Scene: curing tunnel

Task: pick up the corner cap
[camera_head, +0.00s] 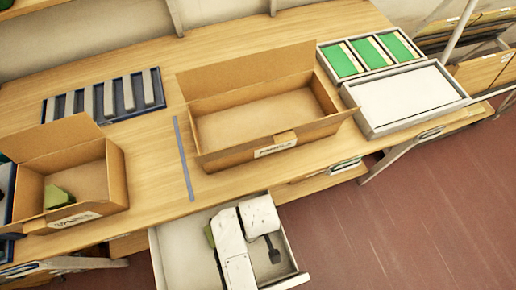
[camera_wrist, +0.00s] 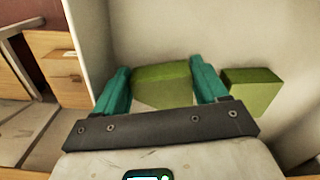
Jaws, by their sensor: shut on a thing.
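In the wrist view, my gripper (camera_wrist: 161,88) has its two teal fingers on either side of an olive-green corner cap (camera_wrist: 162,82). It is shut on this cap. A second olive-green piece (camera_wrist: 250,92) sits just right of the right finger, apart from the held one. In the head view, my white arm reaches into the open drawer (camera_head: 172,257), and it hides my fingers. A bit of an olive-green piece (camera_head: 209,236) shows at the arm's left side; I cannot tell which of the two it is.
On the bench, a small carton (camera_head: 115,178) at left holds another olive-green piece (camera_head: 57,197). A large open carton (camera_head: 225,160) stands in the middle.

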